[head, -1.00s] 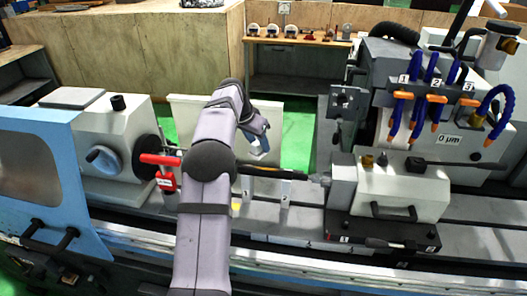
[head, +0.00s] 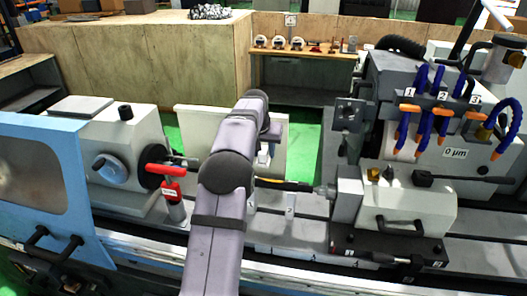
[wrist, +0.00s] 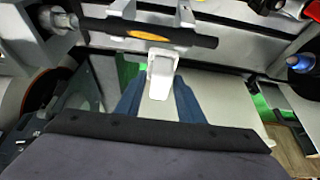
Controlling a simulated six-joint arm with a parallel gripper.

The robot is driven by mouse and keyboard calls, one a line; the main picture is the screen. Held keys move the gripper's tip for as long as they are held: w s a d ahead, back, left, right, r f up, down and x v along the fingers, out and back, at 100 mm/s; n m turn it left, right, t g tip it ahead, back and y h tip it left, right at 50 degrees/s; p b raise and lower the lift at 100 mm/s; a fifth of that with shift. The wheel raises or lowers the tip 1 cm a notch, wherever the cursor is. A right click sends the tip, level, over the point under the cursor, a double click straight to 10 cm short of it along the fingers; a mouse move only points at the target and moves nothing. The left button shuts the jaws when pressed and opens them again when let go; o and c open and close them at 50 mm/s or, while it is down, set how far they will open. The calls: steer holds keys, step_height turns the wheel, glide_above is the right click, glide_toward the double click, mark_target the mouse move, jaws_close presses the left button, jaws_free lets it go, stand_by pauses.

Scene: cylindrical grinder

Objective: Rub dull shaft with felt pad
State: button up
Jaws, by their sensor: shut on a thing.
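The shaft (head: 285,184) is held level between the machine's left head and the right tailstock. Part of it is hidden behind my arm in the head view. In the wrist view the shaft (wrist: 115,28) crosses the top, dark with an orange-yellow patch. My gripper (wrist: 158,92) has blue fingers shut on a whitish block, which looks like the felt pad (wrist: 161,72). The pad's end is close to the shaft near the orange patch; I cannot tell if they touch. In the head view my gripper (head: 266,145) is small and partly hidden behind my arm.
A red-handled part (head: 172,177) stands by the left head (head: 110,168). The tailstock (head: 408,205) is at the right, with blue coolant hoses (head: 437,90) above and behind it. A pale panel (head: 195,130) stands behind the shaft. A wooden bench (head: 300,52) is farther back.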

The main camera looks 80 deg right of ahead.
steer(key=shift+f, duration=0.15)
steer(key=shift+f+b, duration=2.15)
steer(key=shift+f, duration=1.1)
steer(key=shift+f+b, duration=0.35)
steer(key=shift+f, duration=0.3)
steer(key=shift+s, duration=0.1)
steer(key=shift+s+r+p, duration=0.1)
steer(key=shift+s+p, duration=0.4)
steer(key=shift+s, duration=2.45)
steer(key=shift+w, duration=0.1)
steer(key=shift+w+a+f+p, duration=0.1)
steer(key=shift+w+f+p, duration=0.1)
steer(key=shift+w, duration=1.3)
steer(key=shift+w+f+p, duration=0.1)
steer(key=shift+w+p, duration=0.05)
steer(key=shift+w, duration=1.3)
